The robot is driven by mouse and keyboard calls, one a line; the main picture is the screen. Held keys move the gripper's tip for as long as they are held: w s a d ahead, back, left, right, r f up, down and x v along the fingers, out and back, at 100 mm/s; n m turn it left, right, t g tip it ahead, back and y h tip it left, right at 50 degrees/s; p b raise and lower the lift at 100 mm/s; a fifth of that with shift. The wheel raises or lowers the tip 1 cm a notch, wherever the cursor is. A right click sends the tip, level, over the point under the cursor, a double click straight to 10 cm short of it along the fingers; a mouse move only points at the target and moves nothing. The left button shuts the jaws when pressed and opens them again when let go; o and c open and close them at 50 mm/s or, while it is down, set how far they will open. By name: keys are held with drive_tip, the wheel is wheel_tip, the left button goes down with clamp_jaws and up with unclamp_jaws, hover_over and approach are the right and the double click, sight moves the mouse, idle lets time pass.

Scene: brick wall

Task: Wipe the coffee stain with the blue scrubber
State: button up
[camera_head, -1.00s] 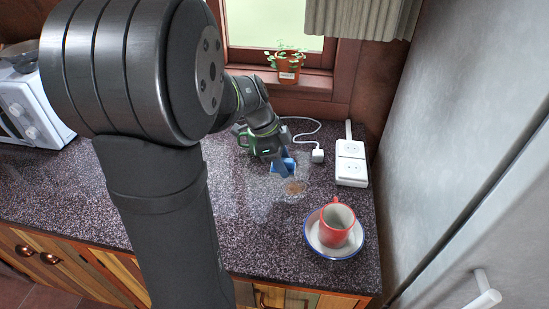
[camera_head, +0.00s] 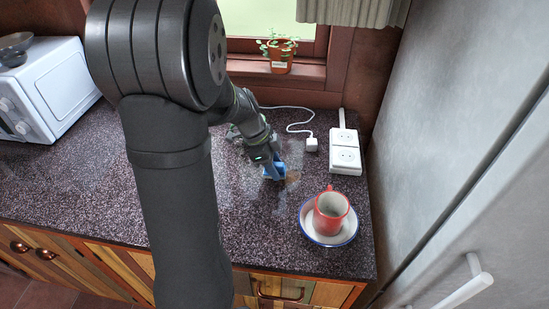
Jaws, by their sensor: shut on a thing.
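My gripper (camera_head: 272,165) is low over the counter, right of the picture's middle, shut on the blue scrubber (camera_head: 274,174). The scrubber is small and partly hidden by the fingers; it looks to be at or very near the counter surface. A faint brown patch of the coffee stain (camera_head: 291,178) shows just to the right of the scrubber. Any part of the stain under the scrubber is hidden.
A red cup (camera_head: 331,210) stands on a white, blue-rimmed saucer (camera_head: 318,238) at front right. A white power socket block (camera_head: 345,158) and plug (camera_head: 311,144) lie behind it. A microwave (camera_head: 62,85) is at left. The front middle counter is clear.

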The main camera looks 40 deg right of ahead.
drive_tip(key=shift+f, duration=0.6)
drive_tip(key=shift+s+d+f, duration=0.2)
drive_tip(key=shift+s+d, duration=0.3)
drive_tip(key=shift+s, duration=0.05)
drive_tip(key=shift+c, duration=0.3)
drive_tip(key=shift+s+d+f, duration=0.1)
drive_tip(key=shift+s+d, duration=2)
drive_tip(key=shift+w+a, duration=2.6)
drive_tip(key=shift+w, duration=0.2)
drive_tip(key=shift+s+d, duration=2.85)
drive_tip(key=shift+w+a, duration=2.75)
approach(306, 179)
drive_tip(key=shift+w+a+r, duration=0.35)
drive_tip(key=shift+w+a, duration=0.25)
drive_tip(key=shift+a, duration=0.05)
drive_tip(key=shift+w+a+r, duration=0.35)
drive_tip(key=shift+w+a, duration=0.3)
drive_tip(key=shift+w+a+r, duration=0.35)
drive_tip(key=shift+w+a, duration=0.25)
drive_tip(key=shift+a, duration=0.05)
drive_tip(key=shift+w, duration=0.1)
